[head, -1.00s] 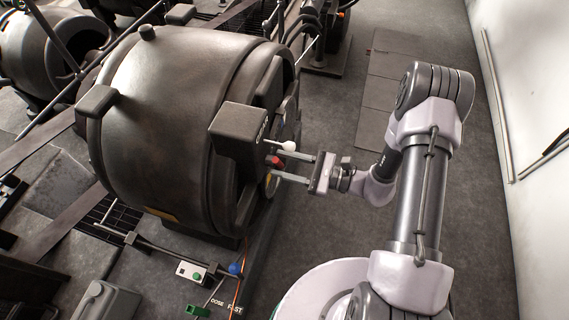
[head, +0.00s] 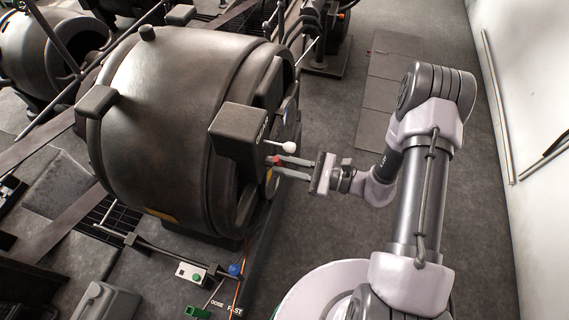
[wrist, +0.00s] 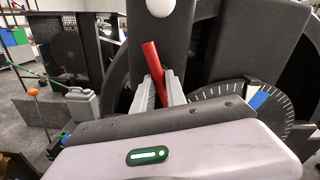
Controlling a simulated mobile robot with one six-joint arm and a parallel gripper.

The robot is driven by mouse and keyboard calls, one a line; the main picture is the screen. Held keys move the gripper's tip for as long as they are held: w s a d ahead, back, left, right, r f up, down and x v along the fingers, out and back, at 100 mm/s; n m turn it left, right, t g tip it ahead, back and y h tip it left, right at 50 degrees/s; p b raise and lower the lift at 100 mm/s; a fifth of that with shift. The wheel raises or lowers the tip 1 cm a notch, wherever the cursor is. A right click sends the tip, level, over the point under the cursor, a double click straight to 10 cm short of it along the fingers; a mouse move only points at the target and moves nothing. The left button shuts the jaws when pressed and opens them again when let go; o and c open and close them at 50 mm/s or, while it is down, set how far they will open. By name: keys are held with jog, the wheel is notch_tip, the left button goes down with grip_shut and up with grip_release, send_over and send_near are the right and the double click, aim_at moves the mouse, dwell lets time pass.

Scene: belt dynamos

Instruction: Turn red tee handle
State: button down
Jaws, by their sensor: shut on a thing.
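The red tee handle (head: 275,160) is on the front face of the large dark dynamo, just below a white ball knob (head: 289,147). In the wrist view its red bar (wrist: 154,62) rises between my fingers, leaning with its top to the left. My gripper (head: 281,167) reaches in from the right. It is shut on the handle, with one grey finger on each side, as the wrist view (wrist: 160,90) also shows. The handle's lower part and its stem are hidden by my fingers and gripper body.
The dark dynamo (head: 165,110) fills the left centre. A box housing (head: 240,130) juts out above the handle. A ticked dial (wrist: 245,112) lies right of my fingers in the wrist view. A blue ball knob (head: 235,269) stands low in front. Floor to the right is clear.

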dwell(0.8)
jog(key=c, duration=1.3)
grip_release()
jog(key=p+v, duration=0.3)
jog(key=v, duration=1.4)
jog(key=shift+d, duration=0.2)
jog(key=shift+s, duration=0.1)
